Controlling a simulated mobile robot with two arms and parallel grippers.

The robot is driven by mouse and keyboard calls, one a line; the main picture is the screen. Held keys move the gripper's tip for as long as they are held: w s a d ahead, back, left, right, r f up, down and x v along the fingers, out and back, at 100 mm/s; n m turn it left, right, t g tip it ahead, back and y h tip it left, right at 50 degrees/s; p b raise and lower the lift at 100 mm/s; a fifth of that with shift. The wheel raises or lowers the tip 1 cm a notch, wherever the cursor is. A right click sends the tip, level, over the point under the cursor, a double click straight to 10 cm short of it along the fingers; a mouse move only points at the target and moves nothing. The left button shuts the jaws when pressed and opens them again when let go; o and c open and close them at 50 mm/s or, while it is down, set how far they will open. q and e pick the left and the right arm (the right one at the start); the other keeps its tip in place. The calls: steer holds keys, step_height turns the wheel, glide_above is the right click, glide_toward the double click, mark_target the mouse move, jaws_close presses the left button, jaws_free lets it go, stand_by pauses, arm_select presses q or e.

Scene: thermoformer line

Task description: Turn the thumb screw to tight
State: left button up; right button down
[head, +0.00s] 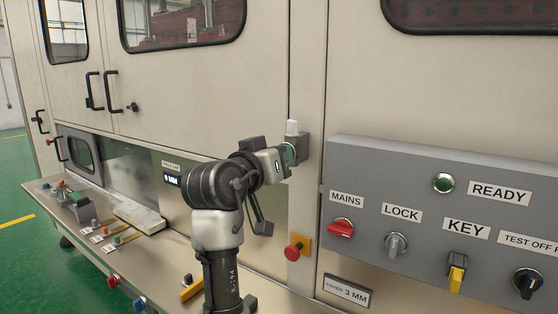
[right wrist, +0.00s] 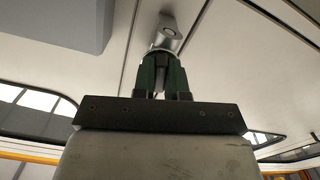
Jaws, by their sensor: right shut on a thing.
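My right gripper (head: 288,155) reaches up to a small grey block (head: 302,147) on the machine's upright post. Its fingers are closed at the block's near side, where the thumb screw is mostly hidden by them. In the right wrist view, the green-padded fingers (right wrist: 161,70) are shut together around the thumb screw (right wrist: 162,47), of which only a light metal edge shows. A round silver part (right wrist: 170,27) stands just beyond the fingertips. The screw's turn angle cannot be read. My left gripper is not in view.
A white cap (head: 292,127) tops the block. A grey panel (head: 450,280) with MAINS, LOCK and KEY switches juts out at right. A red button (head: 293,252) sits below the gripper. A small display (head: 172,180) reads 0 MM. A shelf (head: 75,222) runs along the left front.

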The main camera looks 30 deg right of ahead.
steer(key=shift+f, duration=0.15)
steer(key=c, duration=1.2)
jaws_free()
steer(key=shift+o, duration=0.2)
